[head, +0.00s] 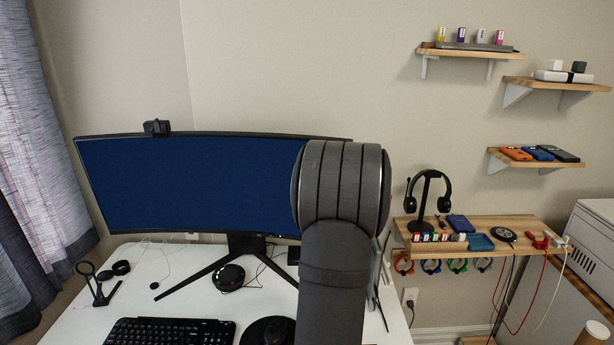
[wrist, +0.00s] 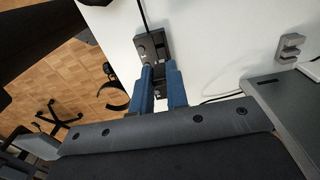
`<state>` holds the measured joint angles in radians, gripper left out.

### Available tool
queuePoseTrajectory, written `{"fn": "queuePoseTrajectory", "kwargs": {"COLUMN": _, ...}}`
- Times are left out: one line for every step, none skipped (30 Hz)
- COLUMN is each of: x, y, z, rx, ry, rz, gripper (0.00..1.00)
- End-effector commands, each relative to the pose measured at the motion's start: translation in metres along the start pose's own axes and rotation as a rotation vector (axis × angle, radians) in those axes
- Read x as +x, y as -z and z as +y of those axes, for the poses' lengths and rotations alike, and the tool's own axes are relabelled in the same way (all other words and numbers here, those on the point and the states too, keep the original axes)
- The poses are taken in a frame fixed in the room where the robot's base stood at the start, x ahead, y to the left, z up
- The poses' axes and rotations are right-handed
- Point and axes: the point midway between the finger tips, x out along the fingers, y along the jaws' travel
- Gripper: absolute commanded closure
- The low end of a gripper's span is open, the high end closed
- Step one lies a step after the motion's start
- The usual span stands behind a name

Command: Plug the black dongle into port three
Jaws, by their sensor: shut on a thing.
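In the wrist view, the two blue fingers of my gripper (wrist: 159,74) are closed on a small black piece, the black dongle (wrist: 159,70), mostly hidden between them. I cannot tell whether the dongle is in a port or just in front of one. Port numbers are not readable. In the head view my arm hides the gripper and dongle.
A monitor (head: 190,185), keyboard (head: 170,332) and black round item (head: 229,278) occupy the white desk (head: 95,325). A side shelf (head: 515,228) holds a headset stand and small items. In the wrist view, a grey bracket (wrist: 290,48) and grey box (wrist: 285,105) stand at right.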

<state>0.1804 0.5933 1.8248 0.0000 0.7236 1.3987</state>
Motion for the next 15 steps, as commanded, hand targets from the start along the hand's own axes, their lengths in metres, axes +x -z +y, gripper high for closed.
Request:
{"fn": "queuePoseTrajectory", "kwargs": {"x": 0.000, "y": 0.000, "z": 0.000, "rx": 0.000, "ry": 0.000, "rz": 0.000, "gripper": 1.00}}
{"fn": "queuePoseTrajectory", "kwargs": {"x": 0.000, "y": 0.000, "z": 0.000, "rx": 0.000, "ry": 0.000, "rz": 0.000, "gripper": 1.00}}
{"fn": "queuePoseTrajectory", "kwargs": {"x": 0.000, "y": 0.000, "z": 0.000, "rx": 0.000, "ry": 0.000, "rz": 0.000, "gripper": 1.00}}
{"fn": "queuePoseTrajectory", "kwargs": {"x": 0.000, "y": 0.000, "z": 0.000, "rx": 0.000, "ry": 0.000, "rz": 0.000, "gripper": 1.00}}
{"fn": "queuePoseTrajectory", "kwargs": {"x": 0.000, "y": 0.000, "z": 0.000, "rx": 0.000, "ry": 0.000, "rz": 0.000, "gripper": 1.00}}
{"fn": "queuePoseTrajectory", "kwargs": {"x": 0.000, "y": 0.000, "z": 0.000, "rx": 0.000, "ry": 0.000, "rz": 0.000, "gripper": 1.00}}
{"fn": "queuePoseTrajectory", "kwargs": {"x": 0.000, "y": 0.001, "z": 0.000, "rx": 0.000, "ry": 0.000, "rz": 0.000, "gripper": 1.00}}
{"fn": "queuePoseTrajectory", "kwargs": {"x": -0.001, "y": 0.003, "z": 0.000, "rx": 0.002, "ry": 0.000, "rz": 0.000, "gripper": 1.00}}
{"fn": "queuePoseTrajectory", "kwargs": {"x": -0.003, "y": 0.007, "z": -0.001, "rx": 0.004, "ry": 0.001, "rz": 0.000, "gripper": 1.00}}
{"fn": "queuePoseTrajectory", "kwargs": {"x": -0.004, "y": 0.012, "z": -0.001, "rx": 0.005, "ry": 0.001, "rz": 0.000, "gripper": 1.00}}
{"fn": "queuePoseTrajectory", "kwargs": {"x": -0.006, "y": 0.017, "z": -0.001, "rx": 0.004, "ry": 0.001, "rz": 0.000, "gripper": 1.00}}
{"fn": "queuePoseTrajectory", "kwargs": {"x": -0.009, "y": 0.026, "z": -0.001, "rx": 0.007, "ry": 0.003, "rz": 0.001, "gripper": 1.00}}
{"fn": "queuePoseTrajectory", "kwargs": {"x": -0.011, "y": 0.032, "z": -0.002, "rx": 0.006, "ry": 0.003, "rz": 0.001, "gripper": 1.00}}
{"fn": "queuePoseTrajectory", "kwargs": {"x": -0.013, "y": 0.038, "z": -0.002, "rx": 0.006, "ry": 0.003, "rz": 0.001, "gripper": 1.00}}
{"fn": "queuePoseTrajectory", "kwargs": {"x": -0.016, "y": 0.045, "z": -0.001, "rx": 0.005, "ry": 0.002, "rz": 0.001, "gripper": 1.00}}
